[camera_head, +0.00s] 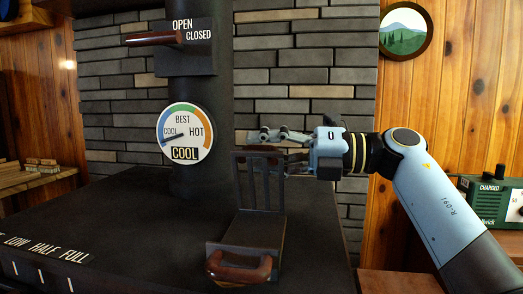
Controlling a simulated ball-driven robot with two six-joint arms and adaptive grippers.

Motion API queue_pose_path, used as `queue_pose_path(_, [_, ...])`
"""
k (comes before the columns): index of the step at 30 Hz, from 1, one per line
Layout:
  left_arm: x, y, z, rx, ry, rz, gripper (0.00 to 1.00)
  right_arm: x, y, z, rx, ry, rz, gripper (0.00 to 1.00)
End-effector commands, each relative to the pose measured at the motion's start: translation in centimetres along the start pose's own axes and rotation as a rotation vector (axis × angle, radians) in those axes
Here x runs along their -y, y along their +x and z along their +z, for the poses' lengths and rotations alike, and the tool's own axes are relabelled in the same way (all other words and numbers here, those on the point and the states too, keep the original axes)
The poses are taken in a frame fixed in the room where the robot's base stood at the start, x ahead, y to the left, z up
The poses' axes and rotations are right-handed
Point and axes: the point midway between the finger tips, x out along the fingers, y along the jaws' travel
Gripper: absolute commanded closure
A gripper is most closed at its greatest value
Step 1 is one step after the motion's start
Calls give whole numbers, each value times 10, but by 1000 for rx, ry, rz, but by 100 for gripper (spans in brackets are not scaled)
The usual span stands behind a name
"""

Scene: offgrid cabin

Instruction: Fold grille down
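The grille (259,182) is a dark, slotted panel standing upright on the black stove top. A dark block (247,231) with a reddish-brown handle (238,268) sits at its foot, toward me. My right gripper (268,147) comes in from the right at the grille's top edge, with its fingers pointing left. The fingers look spread, one above the other. The upper finger lies above the grille's top, and the lower one is partly hidden near its upper right corner. I cannot tell whether they touch it. My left gripper is out of view.
A stovepipe (194,92) with a temperature dial (187,134) stands to the left behind the grille. A damper handle (151,39) sits above it. The stove top (120,215) is clear on the left. A green charger box (489,202) stands at the right.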

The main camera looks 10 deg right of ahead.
Motion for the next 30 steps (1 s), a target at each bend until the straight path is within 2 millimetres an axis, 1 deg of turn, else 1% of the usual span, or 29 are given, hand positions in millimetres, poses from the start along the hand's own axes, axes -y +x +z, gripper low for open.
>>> queue_pose_path(3, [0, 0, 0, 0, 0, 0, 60, 0, 4, 0, 0, 0, 0, 64])
queue_pose_path(9, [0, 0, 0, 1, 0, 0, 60, 0, 4, 0, 0, 0, 0, 64])
queue_pose_path(11, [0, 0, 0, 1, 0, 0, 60, 0, 4, 0, 0, 0, 0, 70])
queue_pose_path(15, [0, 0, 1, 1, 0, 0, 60, 0, 4, 0, 0, 0, 0, 88])
queue_pose_path(18, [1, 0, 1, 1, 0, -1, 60, 0, 4, 0, 0, 0, -1, 100])
queue_pose_path(30, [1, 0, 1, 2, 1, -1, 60, 1, 3, -1, -1, 0, -3, 100])
